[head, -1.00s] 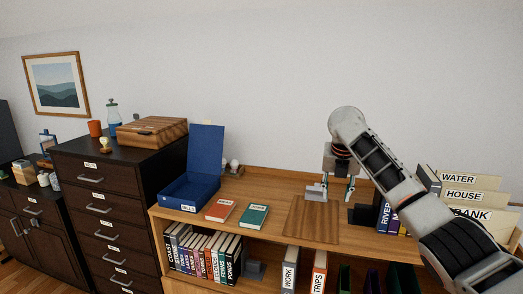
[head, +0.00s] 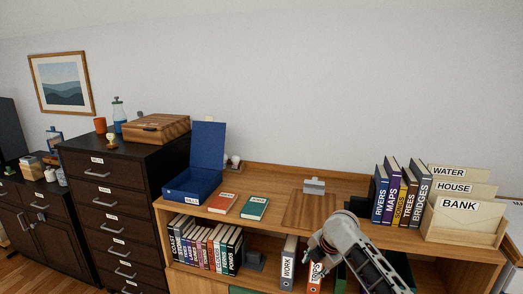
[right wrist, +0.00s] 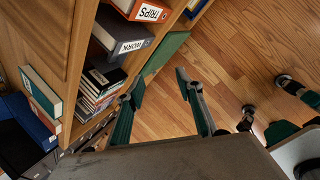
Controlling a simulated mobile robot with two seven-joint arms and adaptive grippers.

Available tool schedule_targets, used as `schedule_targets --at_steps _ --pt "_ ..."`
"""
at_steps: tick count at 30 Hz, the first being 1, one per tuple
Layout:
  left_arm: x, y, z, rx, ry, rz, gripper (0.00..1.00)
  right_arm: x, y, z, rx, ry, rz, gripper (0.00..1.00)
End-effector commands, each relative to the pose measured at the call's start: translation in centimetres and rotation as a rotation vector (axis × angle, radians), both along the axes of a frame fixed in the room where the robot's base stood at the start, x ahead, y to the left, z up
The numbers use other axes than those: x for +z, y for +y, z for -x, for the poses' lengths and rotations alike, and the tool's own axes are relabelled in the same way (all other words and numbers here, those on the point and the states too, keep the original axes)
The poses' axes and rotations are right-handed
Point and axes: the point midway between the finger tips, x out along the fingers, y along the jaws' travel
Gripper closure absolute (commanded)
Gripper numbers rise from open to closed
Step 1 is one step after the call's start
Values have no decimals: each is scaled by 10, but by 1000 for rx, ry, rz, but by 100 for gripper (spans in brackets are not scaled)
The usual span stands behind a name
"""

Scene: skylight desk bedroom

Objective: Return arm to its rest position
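My right arm (head: 375,268) comes in from the lower right in the head view, its bent wrist low in front of the desk. Its gripper is hidden there below the wrist. In the right wrist view my right gripper (right wrist: 160,86) has its two fingers apart with nothing between them, over the wooden floor (right wrist: 225,75) beside the shelf. My left gripper does not show in the head view.
The desk (head: 400,236) bears a brown board (head: 306,211), a small grey holder (head: 314,186), red (head: 222,203) and green books (head: 254,207), an open blue box (head: 209,150), upright books (head: 396,200) and a file sorter (head: 465,228). WORK (right wrist: 120,48) and TRIPS binders (right wrist: 145,12) are near the fingers.

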Motion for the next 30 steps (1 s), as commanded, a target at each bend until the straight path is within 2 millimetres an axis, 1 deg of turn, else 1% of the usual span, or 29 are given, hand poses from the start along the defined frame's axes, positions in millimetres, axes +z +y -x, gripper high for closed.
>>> schedule_targets --at_steps 1,3,5,6,8,9,11,12,14,15,17,18,20,21,22,25,27,30 --pt "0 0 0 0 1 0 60 -28 4 15 -67 6 -53 64" --pt "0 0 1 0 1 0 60 -57 8 33 -172 1 -128 64" --pt "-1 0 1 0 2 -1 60 -81 11 50 -263 -1 -194 64" --pt "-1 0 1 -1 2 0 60 -95 12 61 -323 -4 -236 64" --pt "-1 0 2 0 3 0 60 -116 13 79 -413 -6 -300 64" --pt "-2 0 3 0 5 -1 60 -128 12 92 -471 -8 -342 64" --pt "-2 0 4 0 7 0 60 -145 11 112 -560 -11 -404 64" --pt "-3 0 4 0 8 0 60 -155 10 125 -619 -15 -445 64" --pt "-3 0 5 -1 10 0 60 -169 7 146 -705 -18 -507 64" --pt "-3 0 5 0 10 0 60 -176 5 161 -762 -22 -548 64" --pt "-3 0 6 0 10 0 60 -186 1 183 -845 -28 -608 64" --pt "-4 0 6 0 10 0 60 -192 -2 198 -899 -32 -648 64" --pt "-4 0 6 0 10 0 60 -198 -8 220 -977 -40 -710 64" --pt "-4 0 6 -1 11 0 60 -202 -12 237 -1029 -45 -749 64" --pt "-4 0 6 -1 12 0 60 -203 -15 248 -1066 -49 -778 64" --pt "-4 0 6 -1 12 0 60 -205 -26 287 -1183 -62 -879 64" --pt "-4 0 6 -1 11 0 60 -202 -34 313 -1255 -73 -946 64" --pt "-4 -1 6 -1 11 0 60 -196 -44 343 -1334 -83 -1029 64"
